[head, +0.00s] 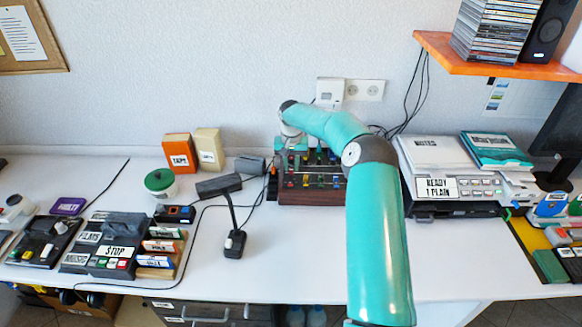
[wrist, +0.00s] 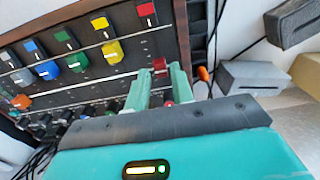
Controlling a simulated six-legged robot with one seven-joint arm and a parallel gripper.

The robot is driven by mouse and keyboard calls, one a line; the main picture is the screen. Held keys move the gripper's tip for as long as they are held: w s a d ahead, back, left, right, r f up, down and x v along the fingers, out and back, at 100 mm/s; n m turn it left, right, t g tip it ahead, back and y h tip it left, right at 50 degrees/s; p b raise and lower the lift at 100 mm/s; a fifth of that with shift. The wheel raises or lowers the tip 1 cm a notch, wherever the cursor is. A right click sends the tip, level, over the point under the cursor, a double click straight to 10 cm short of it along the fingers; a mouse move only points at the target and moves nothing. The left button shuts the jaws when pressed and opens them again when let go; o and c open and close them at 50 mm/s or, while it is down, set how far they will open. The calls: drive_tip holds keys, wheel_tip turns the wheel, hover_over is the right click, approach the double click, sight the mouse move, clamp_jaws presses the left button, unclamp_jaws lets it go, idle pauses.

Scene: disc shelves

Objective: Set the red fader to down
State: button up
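The fader console (head: 315,197) is a dark brown wooden box with a sloped panel against the wall in the head view. In the wrist view its panel (wrist: 70,90) carries several coloured squares and caps. The red fader (wrist: 160,65) is the end cap of its row, beside the yellow cap (wrist: 111,52), with a red square (wrist: 146,9) above it. My gripper (wrist: 160,82) has its two teal fingers apart, with the red fader between or just beyond their tips. I cannot tell whether they touch it. In the head view my arm partly hides the console, and the fingertips are not clear.
A desk lamp (head: 230,215) stands left of the console with a grey block (head: 250,165) behind it. An orange box (head: 180,152) and a cream box (head: 208,148) stand near the wall. A device stack (head: 455,195) is on the right. Cables lie on the table.

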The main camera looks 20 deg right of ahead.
sight(291, 180)
drive_tip(key=shift+w+f, duration=0.1)
drive_tip(key=shift+f, duration=0.75)
clamp_jaws()
drive_tip(key=shift+s+a+r, duration=0.1)
drive_tip(key=shift+s+a, duration=0.25)
drive_tip(key=shift+s, duration=0.5)
drive_tip(key=shift+s+a, duration=0.35)
drive_tip(key=shift+s, duration=0.5)
unclamp_jaws()
drive_tip(key=shift+w, duration=0.1)
